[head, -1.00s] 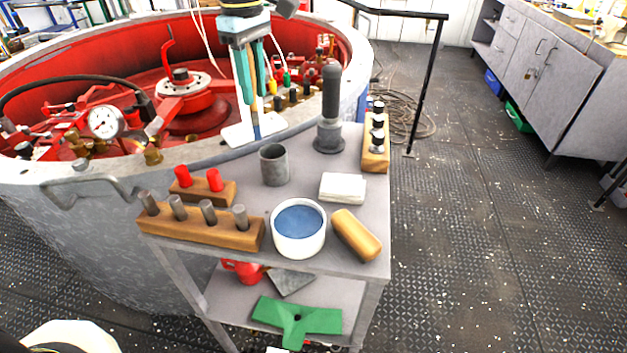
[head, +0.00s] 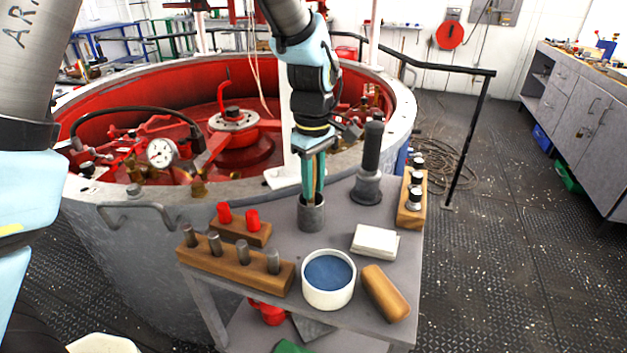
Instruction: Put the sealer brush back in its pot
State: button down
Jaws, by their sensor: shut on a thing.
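My gripper (head: 313,184), with teal fingers, is shut on the sealer brush (head: 316,172). Only a narrow tan strip of the brush shows between the fingers. The fingers point down, their tips at the mouth of a small grey pot (head: 312,217) on the cart top. The brush's lower end is out of sight, apparently inside the pot's rim. I cannot tell whether it touches the bottom. The pot stands upright.
On the cart top (head: 287,245) stand a white tub of blue stuff (head: 328,282), a dark-handled tool (head: 370,165), a white block (head: 375,241), a tan roll (head: 386,293) and wooden racks (head: 235,266). A red-lined round tank (head: 107,185) stands behind.

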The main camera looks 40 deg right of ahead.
jog(key=shift+f, duration=0.1)
jog(key=c, duration=0.7)
grip_release()
jog(key=shift+o, duration=0.2)
notch_tip(320, 180, up, 12)
jog(key=shift+r+b, duration=0.15)
jog(key=shift+b, duration=0.75)
